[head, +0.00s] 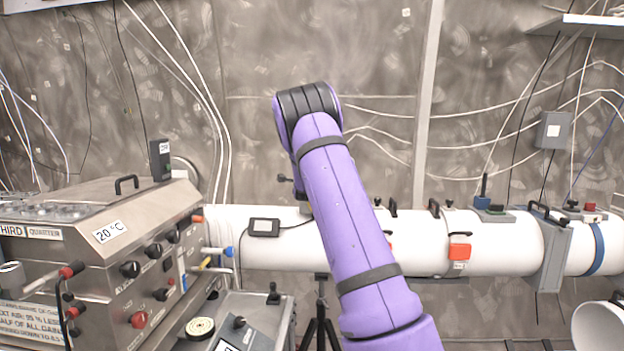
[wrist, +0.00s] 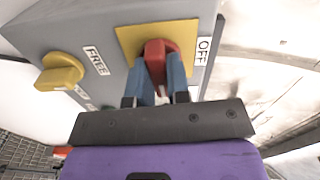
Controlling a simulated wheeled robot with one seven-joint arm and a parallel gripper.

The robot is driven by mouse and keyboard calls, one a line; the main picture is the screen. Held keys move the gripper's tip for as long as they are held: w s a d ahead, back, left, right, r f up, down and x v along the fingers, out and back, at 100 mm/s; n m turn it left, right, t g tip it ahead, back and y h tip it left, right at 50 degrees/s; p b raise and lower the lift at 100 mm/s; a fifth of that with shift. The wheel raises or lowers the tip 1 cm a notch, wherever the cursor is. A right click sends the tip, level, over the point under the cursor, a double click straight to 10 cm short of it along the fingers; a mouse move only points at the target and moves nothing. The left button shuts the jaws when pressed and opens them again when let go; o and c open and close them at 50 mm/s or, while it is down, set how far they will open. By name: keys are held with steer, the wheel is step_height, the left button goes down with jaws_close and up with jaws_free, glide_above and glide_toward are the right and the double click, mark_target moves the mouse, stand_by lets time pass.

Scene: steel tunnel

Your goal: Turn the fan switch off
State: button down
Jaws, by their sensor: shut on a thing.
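The fan switch shows in the wrist view as a red knob (wrist: 160,50) on a yellow plate (wrist: 131,40), set on the face of a grey box (wrist: 72,30). An "OFF" label (wrist: 203,50) stands to the right of the knob. My gripper (wrist: 163,70) has its two blue fingers on either side of the red knob and is shut on it. In the head view my purple arm reaches toward the white pipe, and the gripper and the switch are hidden behind it.
A yellow knob (wrist: 60,73) sits left of the switch, near a "FREE" label (wrist: 96,60). In the head view a steel machine (head: 95,240) stands at left and a white pipe (head: 505,245) runs along the wall. A grey cart (head: 265,310) stands below.

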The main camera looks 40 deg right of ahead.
steer(key=n, duration=0.8)
steer(key=shift+n, duration=0.3)
steer(key=n, duration=0.4)
steer(key=shift+f, duration=0.1)
steer(key=shift+n, duration=2.2)
steer(key=c, duration=1.1)
jaws_free()
steer(key=v, duration=1)
steer(key=shift+s+a, duration=0.25)
steer(key=shift+s, duration=0.1)
